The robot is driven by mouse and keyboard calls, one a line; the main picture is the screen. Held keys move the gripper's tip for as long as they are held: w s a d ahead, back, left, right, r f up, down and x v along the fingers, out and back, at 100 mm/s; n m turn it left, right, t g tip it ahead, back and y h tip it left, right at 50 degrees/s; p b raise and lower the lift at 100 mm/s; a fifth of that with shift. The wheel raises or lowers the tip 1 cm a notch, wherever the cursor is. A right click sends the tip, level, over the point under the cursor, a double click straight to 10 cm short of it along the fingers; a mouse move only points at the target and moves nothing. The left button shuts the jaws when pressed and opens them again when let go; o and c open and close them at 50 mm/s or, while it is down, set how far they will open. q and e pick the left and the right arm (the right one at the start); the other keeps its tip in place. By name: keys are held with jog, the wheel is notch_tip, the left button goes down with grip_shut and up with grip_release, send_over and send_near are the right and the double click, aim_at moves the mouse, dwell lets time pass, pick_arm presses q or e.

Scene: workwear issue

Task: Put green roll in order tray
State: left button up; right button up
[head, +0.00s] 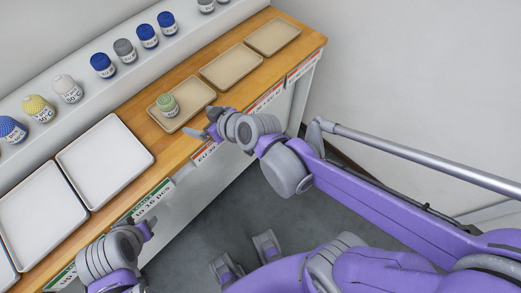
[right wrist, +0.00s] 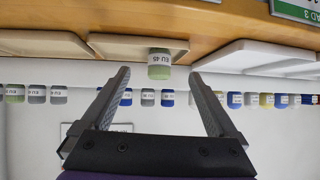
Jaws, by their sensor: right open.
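The green roll (head: 167,105) stands in a beige tray (head: 155,116) on the wooden counter. In the right wrist view the green roll (right wrist: 160,64) shows with a white label, between and beyond the fingertips. My right gripper (head: 208,122) is at the tray's front right corner, apart from the roll. In the right wrist view its jaws (right wrist: 161,75) are open and empty. My left gripper (head: 148,228) is in front of the counter's front edge at lower left; its jaws are too small to judge. Which tray is the order tray cannot be read.
Two more beige trays (head: 231,70) (head: 273,37) lie empty further right. White trays (head: 105,157) lie empty on the left. A raised white shelf (head: 82,60) behind holds several blue, grey, white and yellow rolls. Labels line the counter's front edge.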

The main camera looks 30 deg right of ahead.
jog(key=s+d+f+m+g+h, duration=0.2)
jog(key=s+d, duration=0.3)
jog(key=s, duration=0.3)
jog(key=s+d+f+m+g+h, duration=0.2)
jog(key=s+d+f+h, duration=0.1)
jog(key=s+d, duration=0.3)
jog(key=shift+s+f+g, duration=0.4)
jog(key=shift+s+f, duration=0.45)
jog(key=shift+s, duration=0.4)
